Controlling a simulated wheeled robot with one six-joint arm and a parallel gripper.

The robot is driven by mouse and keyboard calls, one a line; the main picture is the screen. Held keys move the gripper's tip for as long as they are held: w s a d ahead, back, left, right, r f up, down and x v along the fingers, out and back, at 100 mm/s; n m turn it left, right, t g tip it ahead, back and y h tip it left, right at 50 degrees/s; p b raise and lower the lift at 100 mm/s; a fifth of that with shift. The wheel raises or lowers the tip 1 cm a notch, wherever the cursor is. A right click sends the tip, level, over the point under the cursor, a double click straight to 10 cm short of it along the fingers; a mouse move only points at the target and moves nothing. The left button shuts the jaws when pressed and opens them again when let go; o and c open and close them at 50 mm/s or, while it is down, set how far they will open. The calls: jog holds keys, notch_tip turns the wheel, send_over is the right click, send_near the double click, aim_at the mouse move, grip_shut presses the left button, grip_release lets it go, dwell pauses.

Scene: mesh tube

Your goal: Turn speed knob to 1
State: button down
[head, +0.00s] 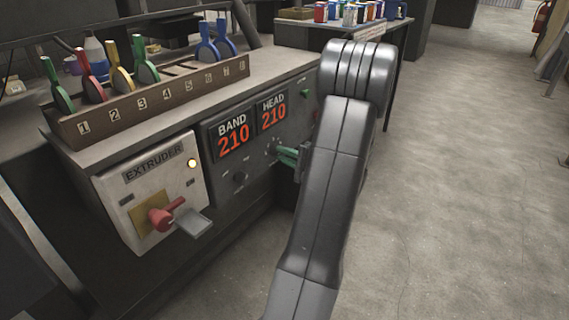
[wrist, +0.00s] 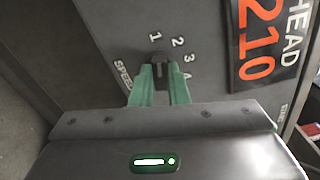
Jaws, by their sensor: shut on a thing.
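The speed knob (wrist: 160,64) is small and black, on the dark machine panel in the wrist view. The numbers 1 to 4 curve around it, with 1 above it and the word SPEED to its left. My gripper (wrist: 160,84) has its two green fingers shut on the knob, one on each side. The knob's lower part lies between the fingers, and its exact pointer direction is hard to tell. In the head view my gripper (head: 287,156) is at the panel below the displays, and the knob there is mostly hidden by fingers and arm.
The HEAD display (head: 273,112) and BAND display (head: 233,136) both read 210. Another black knob (head: 239,178) sits below BAND. The extruder box (head: 155,190) with its red switch (head: 165,215) juts out at left. The floor at right is clear.

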jog(key=shift+n+b, duration=0.3)
jog(key=shift+n, duration=0.1)
jog(key=c, duration=1.4)
grip_release()
jog(key=p+v, duration=0.3)
jog(key=v, duration=1.1)
jog(key=shift+a, duration=0.15)
jog(key=b+x, duration=0.3)
jog(key=x, duration=1)
jog(key=shift+w+a, duration=0.25)
jog(key=shift+w, duration=0.05)
